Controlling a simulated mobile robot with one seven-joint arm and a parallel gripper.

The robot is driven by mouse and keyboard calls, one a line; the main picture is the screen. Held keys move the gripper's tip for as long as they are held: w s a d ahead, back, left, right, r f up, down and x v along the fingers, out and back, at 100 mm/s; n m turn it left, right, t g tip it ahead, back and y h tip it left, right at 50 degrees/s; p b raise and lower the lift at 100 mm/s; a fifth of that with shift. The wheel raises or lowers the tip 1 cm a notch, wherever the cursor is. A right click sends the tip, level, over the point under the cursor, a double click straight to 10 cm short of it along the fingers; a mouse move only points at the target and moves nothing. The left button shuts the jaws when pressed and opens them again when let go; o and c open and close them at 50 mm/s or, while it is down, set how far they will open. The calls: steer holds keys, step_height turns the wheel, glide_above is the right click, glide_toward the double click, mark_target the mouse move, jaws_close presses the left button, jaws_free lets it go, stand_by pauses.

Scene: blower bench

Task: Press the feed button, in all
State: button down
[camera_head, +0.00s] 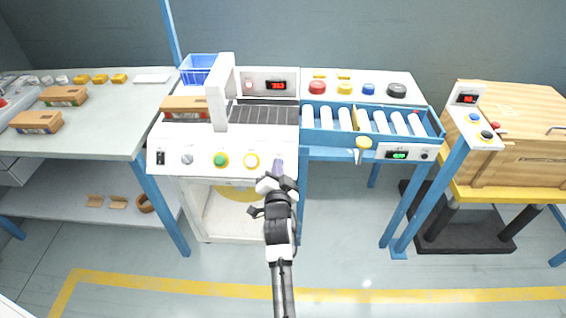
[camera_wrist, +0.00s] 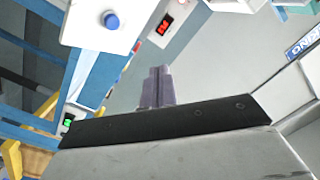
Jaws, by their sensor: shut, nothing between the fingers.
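I cannot read any label, so I cannot tell which is the feed button. My gripper (camera_head: 278,165) is shut and empty, in front of the panel's right end, right of the pale button. It hides that part of the panel. In the wrist view its closed fingers (camera_wrist: 157,88) show, and a blue button (camera_wrist: 111,20) sits on a white panel, apart from them.
A blue roller conveyor (camera_head: 370,120) stands right of the machine, with a green display (camera_head: 398,155). A post with a small control panel (camera_head: 480,130) and a wooden crate (camera_head: 525,150) are farther right. A bench (camera_head: 90,125) with cartons is at left. The floor in front is clear.

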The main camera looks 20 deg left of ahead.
steer(key=w+a+f+b, duration=0.1)
steer(key=w+f+b, duration=0.4)
steer(key=w+f, duration=0.1)
steer(key=shift+a+b, duration=0.35)
steer(key=shift+a, duration=0.05)
steer(key=shift+f, duration=0.15)
stand_by(1.9)
steer(key=shift+w+f+b, duration=0.25)
steer(key=shift+w+b, duration=0.05)
steer(key=shift+b, duration=0.2)
steer(key=shift+w+a+f+b, duration=0.15)
steer(key=shift+w+f+b, duration=0.1)
steer(key=shift+b, duration=0.15)
stand_by(0.5)
steer(key=shift+s+r, duration=0.1)
steer(key=shift+s+r+p, duration=0.45)
